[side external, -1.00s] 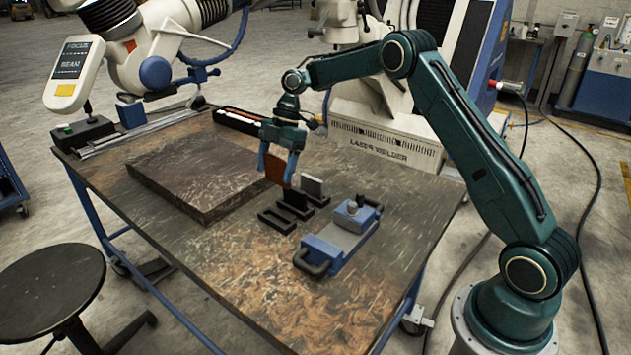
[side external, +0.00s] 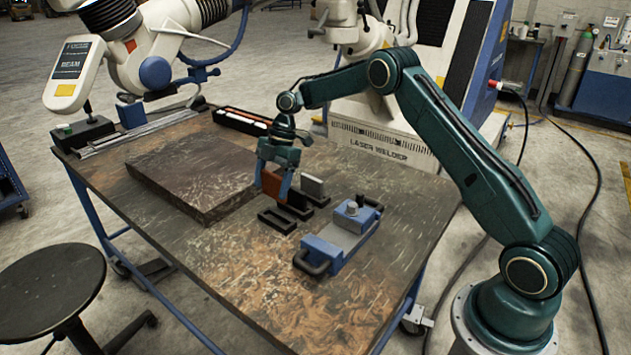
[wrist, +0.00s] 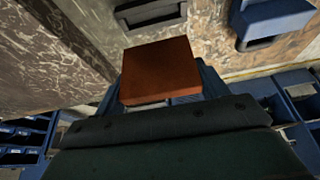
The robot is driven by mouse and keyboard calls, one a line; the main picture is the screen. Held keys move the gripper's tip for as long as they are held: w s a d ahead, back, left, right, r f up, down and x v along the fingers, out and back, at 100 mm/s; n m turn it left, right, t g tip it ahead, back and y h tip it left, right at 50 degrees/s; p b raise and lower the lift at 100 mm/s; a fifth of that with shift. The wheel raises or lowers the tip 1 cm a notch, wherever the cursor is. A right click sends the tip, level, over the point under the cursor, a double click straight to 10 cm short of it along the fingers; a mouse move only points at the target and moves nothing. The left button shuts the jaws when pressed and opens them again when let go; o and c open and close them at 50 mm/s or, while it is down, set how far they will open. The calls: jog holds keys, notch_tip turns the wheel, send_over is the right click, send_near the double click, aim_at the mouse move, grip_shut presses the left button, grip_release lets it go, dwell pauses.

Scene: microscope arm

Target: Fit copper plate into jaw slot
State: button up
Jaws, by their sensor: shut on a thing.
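My gripper (side external: 274,190) is shut on the copper plate (side external: 270,186), a flat reddish-brown piece held upright between blue fingers. The plate also shows in the wrist view (wrist: 160,72), where its broad face fills the middle. The black jaw fixture (side external: 278,221) stands on the table just below and beside the plate, with a grey block (side external: 313,186) at its back right. Part of the fixture shows beyond the plate in the wrist view (wrist: 152,12). The plate's lower edge is close to the black parts; I cannot tell whether it touches or sits in a slot.
A blue clamp with a grey bed (side external: 340,233) stands right of the fixture. A large dark slab (side external: 190,178) lies to the left. A long black tray with orange strips (side external: 242,120) is at the back. The front of the table (side external: 270,300) is clear.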

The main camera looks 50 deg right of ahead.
jog(key=shift+f, duration=3.9)
jog(key=shift+f, duration=0.1)
jog(key=o, duration=1.5)
jog(key=shift+f, duration=0.15)
jog(key=v, duration=1.2)
jog(key=shift+d, duration=0.1)
